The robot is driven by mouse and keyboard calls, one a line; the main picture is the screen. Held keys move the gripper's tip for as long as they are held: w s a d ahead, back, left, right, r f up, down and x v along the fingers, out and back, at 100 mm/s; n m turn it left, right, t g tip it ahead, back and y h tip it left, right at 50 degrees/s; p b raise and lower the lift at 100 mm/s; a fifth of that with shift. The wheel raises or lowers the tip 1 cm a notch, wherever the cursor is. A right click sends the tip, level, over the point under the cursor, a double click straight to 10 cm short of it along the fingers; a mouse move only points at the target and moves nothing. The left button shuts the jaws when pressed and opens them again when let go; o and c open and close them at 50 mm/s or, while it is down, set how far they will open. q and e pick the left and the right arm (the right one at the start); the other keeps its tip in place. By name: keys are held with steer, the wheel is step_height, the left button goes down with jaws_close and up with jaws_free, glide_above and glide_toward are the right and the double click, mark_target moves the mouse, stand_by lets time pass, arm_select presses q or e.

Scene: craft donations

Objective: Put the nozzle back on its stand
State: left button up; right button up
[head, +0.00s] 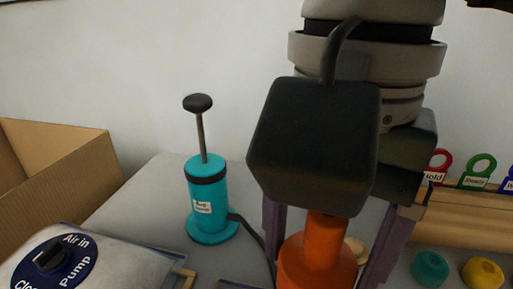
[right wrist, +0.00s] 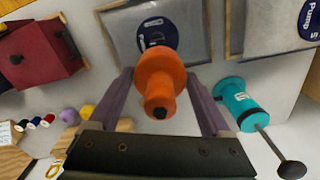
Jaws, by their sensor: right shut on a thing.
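The nozzle (head: 318,262) is orange, a stepped round piece with a wide lower part and a narrower neck. My right gripper (head: 325,270) is over it, with one purple finger on each side, and is shut on it. The right wrist view shows the nozzle (right wrist: 162,75) between the fingers of my right gripper (right wrist: 162,85), its narrow end with a dark hole facing the camera. A teal pump (head: 207,205) with a black-knobbed plunger stands to the left, and a dark hose runs from its base towards the nozzle. I cannot make out the stand. My left gripper is not in view.
A clear bag (head: 110,270) with a blue label and black valve lies at front left. A cardboard box (head: 75,170) is at the left. Teal and yellow balls (head: 482,272) sit at lower right. A maroon box (right wrist: 40,50) shows in the right wrist view.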

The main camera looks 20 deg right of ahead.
steer(key=shift+s+d+p, duration=0.1)
steer(key=shift+s+p, duration=0.2)
steer(key=shift+p, duration=0.4)
steer(key=shift+d+f, duration=0.15)
steer(key=shift+f, duration=0.05)
steer(key=shift+w+d+f, duration=0.1)
steer(key=shift+w+d, duration=0.35)
steer(key=w+d+b, duration=0.3)
steer(key=w+d, duration=0.4)
steer(key=d, duration=0.3)
steer(key=w+d+b, duration=0.4)
steer(key=w+d, duration=0.3)
steer(key=d, duration=0.2)
step_height(320, 180, down, 17)
steer(key=b, duration=1.2)
steer(key=shift+d+f, duration=0.1)
steer(key=shift+f+b, duration=0.6)
steer(key=shift+f, duration=0.25)
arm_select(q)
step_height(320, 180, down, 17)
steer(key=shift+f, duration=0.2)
